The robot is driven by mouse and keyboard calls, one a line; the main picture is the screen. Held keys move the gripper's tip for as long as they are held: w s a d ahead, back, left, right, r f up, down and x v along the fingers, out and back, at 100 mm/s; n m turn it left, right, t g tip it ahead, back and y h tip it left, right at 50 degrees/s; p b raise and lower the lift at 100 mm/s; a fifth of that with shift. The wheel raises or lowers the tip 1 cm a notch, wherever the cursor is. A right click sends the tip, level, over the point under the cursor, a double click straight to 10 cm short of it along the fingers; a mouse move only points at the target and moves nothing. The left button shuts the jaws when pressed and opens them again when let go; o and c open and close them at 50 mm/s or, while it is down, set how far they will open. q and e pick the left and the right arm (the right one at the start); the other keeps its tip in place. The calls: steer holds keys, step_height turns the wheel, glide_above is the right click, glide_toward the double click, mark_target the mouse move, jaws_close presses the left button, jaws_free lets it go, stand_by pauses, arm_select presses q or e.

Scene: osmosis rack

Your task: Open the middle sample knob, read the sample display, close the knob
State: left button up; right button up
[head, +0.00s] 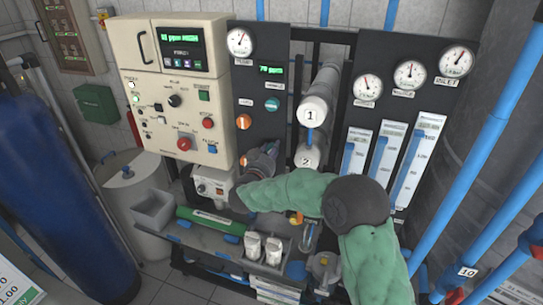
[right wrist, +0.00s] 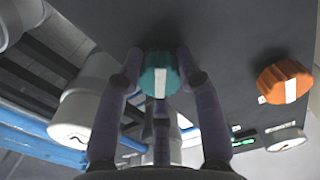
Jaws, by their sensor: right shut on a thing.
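My right gripper (head: 262,158) reaches the dark panel in the head view. In the right wrist view its fingers (right wrist: 158,75) are shut around a teal knob (right wrist: 159,73) with a white pointer stripe. In the head view this knob is hidden behind the gripper. Another teal knob (head: 272,104) shows above it, with orange knobs (head: 243,122) and (head: 244,160) to the left. A small green sample display (head: 271,69) at the top of the panel seems to read 70 ppm. My left gripper is not in view.
A cream control box (head: 180,90) stands left of the panel. White vessels marked 1 (head: 312,112) and 2 (head: 307,157) are to the right. White bottles (head: 253,245) and a green cylinder (head: 210,220) sit on a low shelf below. Blue pipes (head: 480,170) run at the right.

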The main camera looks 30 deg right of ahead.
steer(key=m+b, duration=0.4)
steer(key=m, duration=0.1)
steer(key=shift+r+m, duration=0.1)
steer(key=shift+m, duration=0.2)
steer(key=m+b, duration=0.3)
steer(key=shift+m, duration=0.3)
steer(key=shift+d+r+m+b, duration=0.1)
steer(key=shift+r+m+b, duration=0.05)
steer(key=shift+m+b, duration=0.3)
steer(key=o, duration=1.1)
steer(key=shift+s, duration=0.1)
steer(key=shift+o, duration=0.2)
